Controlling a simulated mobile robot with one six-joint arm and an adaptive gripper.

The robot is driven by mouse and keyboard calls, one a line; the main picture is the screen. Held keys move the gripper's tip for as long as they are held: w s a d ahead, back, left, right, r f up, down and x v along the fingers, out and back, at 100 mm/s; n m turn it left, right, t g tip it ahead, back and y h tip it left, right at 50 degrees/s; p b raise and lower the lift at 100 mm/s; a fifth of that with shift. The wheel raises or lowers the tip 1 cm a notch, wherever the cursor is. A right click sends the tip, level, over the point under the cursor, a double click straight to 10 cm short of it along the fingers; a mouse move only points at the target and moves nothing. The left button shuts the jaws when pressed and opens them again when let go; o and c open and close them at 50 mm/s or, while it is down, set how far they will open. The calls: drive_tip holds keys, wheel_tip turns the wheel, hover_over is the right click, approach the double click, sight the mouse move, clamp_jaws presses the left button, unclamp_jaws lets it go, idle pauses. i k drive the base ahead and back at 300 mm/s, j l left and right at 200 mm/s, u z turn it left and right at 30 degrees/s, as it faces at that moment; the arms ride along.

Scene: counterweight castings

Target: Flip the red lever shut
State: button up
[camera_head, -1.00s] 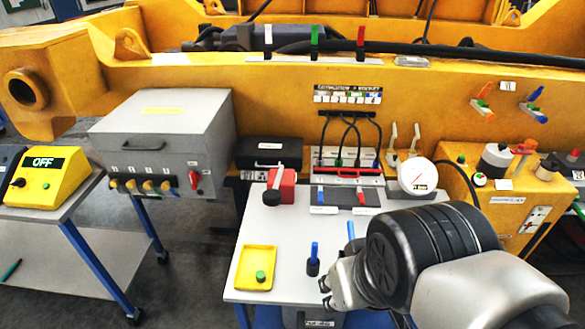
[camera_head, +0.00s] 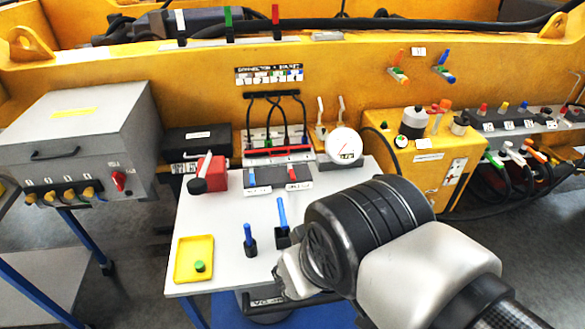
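Several red handles show, and I cannot tell which one is the task's red lever. A red upright lever (camera_head: 275,15) stands on the yellow beam, right of a green one (camera_head: 228,20) and a white one (camera_head: 181,24). A short red handle (camera_head: 292,172) stands on a dark plate on the table, right of a blue one (camera_head: 251,177). Another red handle (camera_head: 483,109) sits on the far-right valve block. My gripper (camera_head: 288,278) is over the table's front right part, apart from these handles. My arm mostly hides it, so its opening is unclear.
The light table (camera_head: 210,228) carries a yellow tray (camera_head: 181,262), two blue-handled black holders (camera_head: 249,242), a red block (camera_head: 211,175) and a round gauge (camera_head: 343,146). A grey box (camera_head: 85,125) stands left. A yellow cabinet (camera_head: 430,182) stands right of the table.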

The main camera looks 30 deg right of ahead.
sight(290, 170)
drive_tip(key=k+l+u, duration=0.15)
drive_tip(key=l, duration=0.3)
drive_tip(key=l+u, duration=0.1)
drive_tip(key=l, duration=0.35)
drive_tip(key=k+l+u, duration=0.15)
drive_tip(key=l, duration=0.25)
drive_tip(key=k+l+u, duration=0.1)
drive_tip(key=l, duration=0.3)
drive_tip(key=k+l+u, duration=0.15)
drive_tip(key=k+l, duration=0.15)
drive_tip(key=k+l+u, duration=0.1)
drive_tip(key=l, duration=0.35)
drive_tip(key=i+l+u, duration=0.2)
drive_tip(key=l+u, duration=0.15)
drive_tip(key=l, duration=0.4)
drive_tip(key=i+l+u, duration=0.15)
drive_tip(key=l+u, duration=0.25)
drive_tip(key=l, duration=0.4)
drive_tip(key=l+u, duration=0.35)
drive_tip(key=l, duration=0.5)
drive_tip(key=i+l+u, duration=0.1)
drive_tip(key=i+l, duration=0.35)
